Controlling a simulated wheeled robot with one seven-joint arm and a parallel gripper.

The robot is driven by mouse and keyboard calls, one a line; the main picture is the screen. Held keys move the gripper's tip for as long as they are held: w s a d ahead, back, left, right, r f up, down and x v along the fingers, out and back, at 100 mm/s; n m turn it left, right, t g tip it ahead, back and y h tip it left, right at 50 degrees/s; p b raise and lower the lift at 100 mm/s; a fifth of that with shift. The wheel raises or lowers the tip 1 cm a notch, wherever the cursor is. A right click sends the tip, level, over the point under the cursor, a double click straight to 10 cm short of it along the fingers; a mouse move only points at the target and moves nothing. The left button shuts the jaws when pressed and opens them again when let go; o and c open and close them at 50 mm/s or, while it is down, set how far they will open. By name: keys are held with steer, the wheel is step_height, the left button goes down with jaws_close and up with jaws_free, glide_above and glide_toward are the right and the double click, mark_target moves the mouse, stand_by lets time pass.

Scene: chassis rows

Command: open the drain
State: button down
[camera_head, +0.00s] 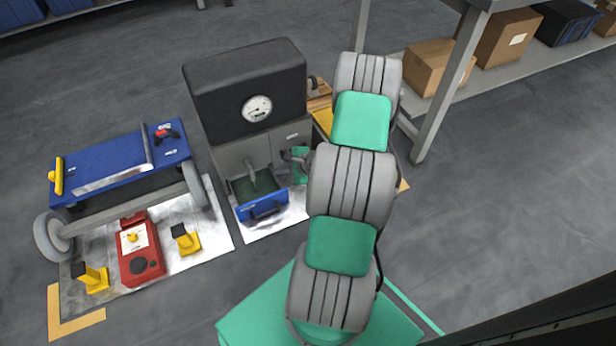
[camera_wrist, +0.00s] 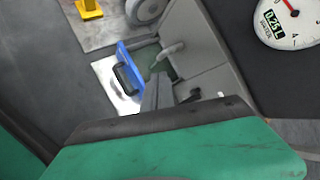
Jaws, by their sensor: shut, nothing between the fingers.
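A grey machine (camera_head: 233,153) with a dark top stands in the middle of the head view. A curved grey spout (camera_head: 251,177) comes out of its front, above an open blue-fronted drawer (camera_head: 264,207). The spout (camera_wrist: 172,50) and drawer (camera_wrist: 124,68) also show in the wrist view. I take the spout to be the drain outlet. A small dark lever-like part (camera_wrist: 191,96) sits on the machine's face near my wrist. My gripper (camera_head: 287,155) is shut and empty, close to the machine's front right; whether it touches anything is unclear. My arm hides the machine's right side.
A round gauge (camera_head: 257,108) is on the dark top; its display in the wrist view seems to read 0.25 L. A blue wheeled cart (camera_head: 110,165), a red device (camera_head: 139,250) and yellow blocks (camera_head: 186,240) stand left. A shelf with cardboard boxes (camera_head: 437,66) is behind right.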

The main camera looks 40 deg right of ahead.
steer(key=s+d+f+m+t+h, duration=0.25)
steer(key=s+d+f+m, duration=0.25)
steer(key=f+m, duration=0.25)
steer(key=s+d+f+m+t+h, duration=0.1)
steer(key=s+d+f+m+h, duration=0.4)
steer(key=m, duration=0.3)
steer(key=w+d+f+y+b, duration=0.1)
steer(key=w+d+f+b, duration=0.2)
steer(key=w, duration=0.8)
step_height(320, 180, down, 4)
steer(key=shift+w+r+b, duration=0.25)
steer(key=shift+w+b, duration=0.15)
steer(key=shift+b, duration=0.85)
steer(key=shift+g+y, duration=0.25)
